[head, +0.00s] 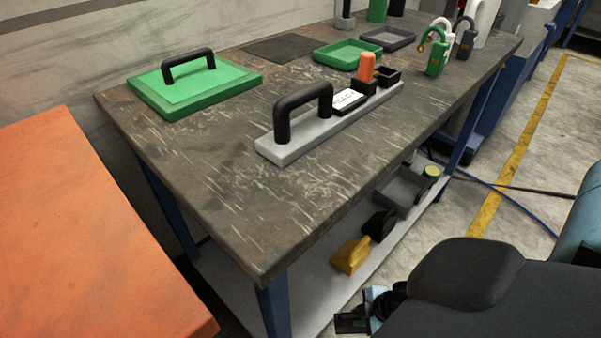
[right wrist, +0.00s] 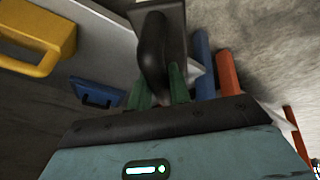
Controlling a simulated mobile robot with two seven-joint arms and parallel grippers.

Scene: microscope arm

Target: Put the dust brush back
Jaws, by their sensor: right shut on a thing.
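My right gripper (head: 352,322) is low in the head view, beside the front of the lower shelf and partly hidden by my own arm. In the right wrist view its green fingers (right wrist: 160,92) are shut on a dark, rounded, handle-like object (right wrist: 154,45). I cannot tell for sure whether this is the dust brush; no bristles show. On the table, a grey base (head: 340,124) carries a black arched handle (head: 303,97), a white label card (head: 347,99), an upright orange piece (head: 366,67) and small black holders. My left gripper is not in view.
The lower shelf (head: 235,288) holds a yellow piece (head: 351,255), a black piece (head: 379,225) and a grey tray (head: 401,192). A green board (head: 190,92), green tray (head: 340,56) and padlocks stand on the worktop. An orange surface (head: 90,240) is at left. The worktop's front is clear.

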